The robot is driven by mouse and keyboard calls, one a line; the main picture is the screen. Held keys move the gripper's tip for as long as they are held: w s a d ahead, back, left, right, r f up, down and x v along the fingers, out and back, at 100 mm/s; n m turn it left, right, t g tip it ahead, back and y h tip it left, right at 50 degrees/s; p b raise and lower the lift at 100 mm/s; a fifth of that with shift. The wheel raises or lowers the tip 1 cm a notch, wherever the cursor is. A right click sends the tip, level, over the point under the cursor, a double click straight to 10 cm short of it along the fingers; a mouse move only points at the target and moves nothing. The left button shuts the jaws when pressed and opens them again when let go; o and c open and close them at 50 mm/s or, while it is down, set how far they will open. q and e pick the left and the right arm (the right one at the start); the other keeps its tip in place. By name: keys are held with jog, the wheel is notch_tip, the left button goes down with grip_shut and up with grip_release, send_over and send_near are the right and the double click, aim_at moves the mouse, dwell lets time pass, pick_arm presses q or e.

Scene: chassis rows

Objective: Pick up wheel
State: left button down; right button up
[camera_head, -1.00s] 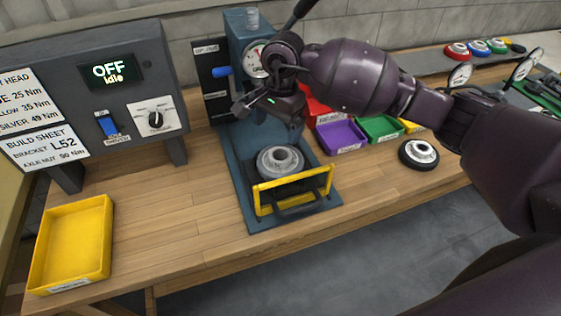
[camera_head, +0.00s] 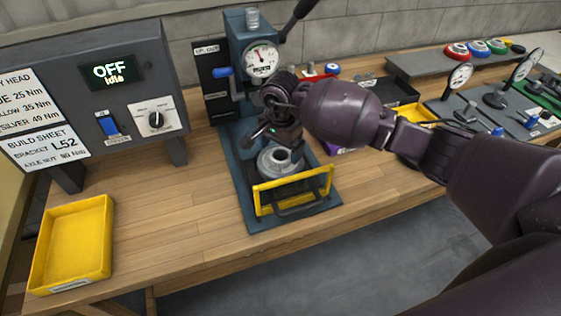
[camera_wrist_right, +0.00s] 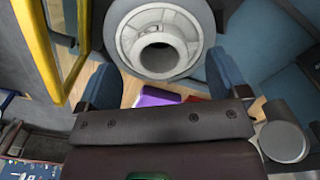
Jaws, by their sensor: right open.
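In the right wrist view, the wheel (camera_wrist_right: 126,38) lies ahead of the two blue-grey fingers, and the gripper (camera_wrist_right: 165,80) shows open. I cannot tell whether a finger touches the wheel. My left gripper is not in view.
The blue press column and gauge (camera_head: 260,59) stand close behind my right gripper. A control box (camera_head: 95,92) reads OFF, Idle. A yellow tray (camera_head: 70,243) is at the left. My right arm hides part of the bins at right. The front bench is clear.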

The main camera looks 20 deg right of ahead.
jog(key=shift+f, duration=0.75)
jog(key=c, duration=1.3)
notch_tip(320, 180, up, 20)
jog(key=shift+r, duration=0.1)
jog(key=shift+r, duration=0.1)
jog(key=shift+r+p, duration=0.35)
jog(key=shift+r, duration=1.05)
